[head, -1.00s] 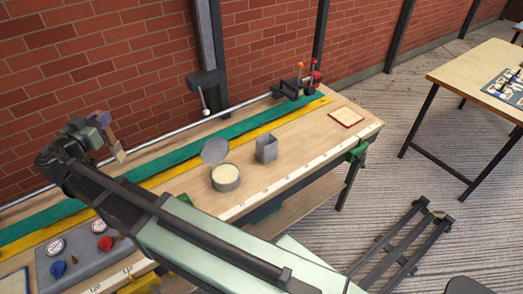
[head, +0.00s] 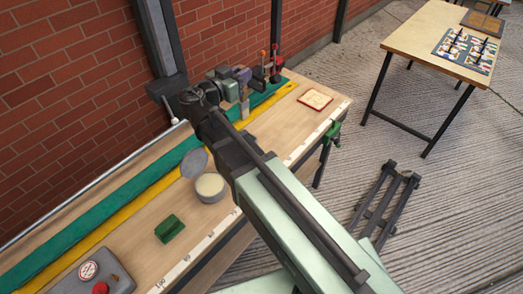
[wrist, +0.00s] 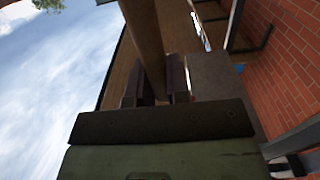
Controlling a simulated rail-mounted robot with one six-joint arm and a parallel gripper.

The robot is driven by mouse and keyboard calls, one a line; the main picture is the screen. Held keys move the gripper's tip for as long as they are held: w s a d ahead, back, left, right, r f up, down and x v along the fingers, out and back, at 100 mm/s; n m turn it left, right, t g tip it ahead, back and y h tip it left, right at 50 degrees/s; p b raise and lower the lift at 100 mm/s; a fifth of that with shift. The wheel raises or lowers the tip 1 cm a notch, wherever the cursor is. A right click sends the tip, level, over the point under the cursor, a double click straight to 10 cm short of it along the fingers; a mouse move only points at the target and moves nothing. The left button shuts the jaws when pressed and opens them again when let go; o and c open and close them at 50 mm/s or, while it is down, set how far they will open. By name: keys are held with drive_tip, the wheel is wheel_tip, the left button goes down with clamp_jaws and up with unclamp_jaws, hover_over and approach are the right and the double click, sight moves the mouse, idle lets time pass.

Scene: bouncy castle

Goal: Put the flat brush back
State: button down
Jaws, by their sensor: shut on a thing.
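My gripper (head: 240,76) is above the far part of the workbench, seen from behind the arm. It is shut on the flat brush (head: 244,106), whose pale lower part hangs below the jaws. In the wrist view, the brown wooden brush handle (wrist: 144,35) runs between the two dark fingers of my gripper (wrist: 157,85). The small open grey box that stood on the bench is hidden behind my arm in the head view now. I cannot tell whether the brush touches anything.
On the bench stand an open round tin (head: 211,187) with its lid (head: 194,163) and a green block (head: 170,228). A red-edged square (head: 315,99) lies at the far end, near a red-knobbed lever fixture (head: 275,65). A brick wall (head: 60,100) runs behind.

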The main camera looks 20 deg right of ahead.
wheel_tip(320, 180, down, 20)
drive_tip(key=b, duration=2)
drive_tip(key=shift+a+f, duration=0.15)
drive_tip(key=c, duration=1.1)
unclamp_jaws()
drive_tip(key=v, duration=1.2)
